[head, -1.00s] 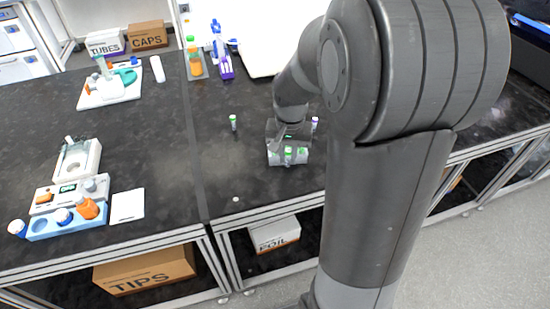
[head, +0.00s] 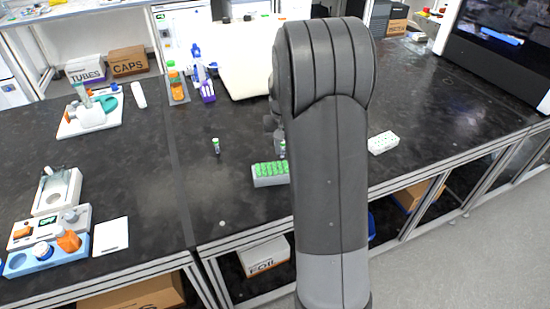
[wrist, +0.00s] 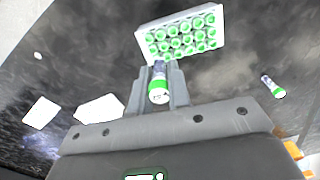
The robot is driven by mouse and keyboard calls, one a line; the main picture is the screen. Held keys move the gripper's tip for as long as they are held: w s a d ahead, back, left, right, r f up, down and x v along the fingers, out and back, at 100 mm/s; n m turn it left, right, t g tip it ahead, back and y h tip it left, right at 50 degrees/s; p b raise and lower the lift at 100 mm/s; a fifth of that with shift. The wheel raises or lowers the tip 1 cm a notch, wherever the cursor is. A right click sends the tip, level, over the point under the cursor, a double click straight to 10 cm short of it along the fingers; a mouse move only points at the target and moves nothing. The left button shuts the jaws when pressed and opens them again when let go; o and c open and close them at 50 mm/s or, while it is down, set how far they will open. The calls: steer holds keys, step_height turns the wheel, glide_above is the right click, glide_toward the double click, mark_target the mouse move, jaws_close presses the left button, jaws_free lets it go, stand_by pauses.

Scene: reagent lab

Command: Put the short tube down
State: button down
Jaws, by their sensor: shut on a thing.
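My gripper (wrist: 160,82) is shut on a short tube (wrist: 158,90) with a green and white cap, cap toward the wrist camera. In the head view the held tube (head: 282,149) shows beside my arm, which hides most of the gripper. The tube is just beyond the rack's edge in the wrist view; I cannot tell its height above the bench. The grey rack (head: 271,182) is full of green-capped tubes. A second green-capped tube (head: 216,146) stands alone on the bench left of the gripper; it also shows in the wrist view (wrist: 271,86).
A small white piece (head: 222,223) lies near the front edge. Bare black bench lies between the lone tube and the rack.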

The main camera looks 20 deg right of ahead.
steer(key=shift+w+a+f, duration=0.8)
steer(key=shift+a, duration=0.1)
steer(key=shift+f, duration=1.9)
steer(key=shift+f, duration=0.15)
steer(key=c, duration=1.4)
jaws_free()
steer(key=shift+o, duration=0.2)
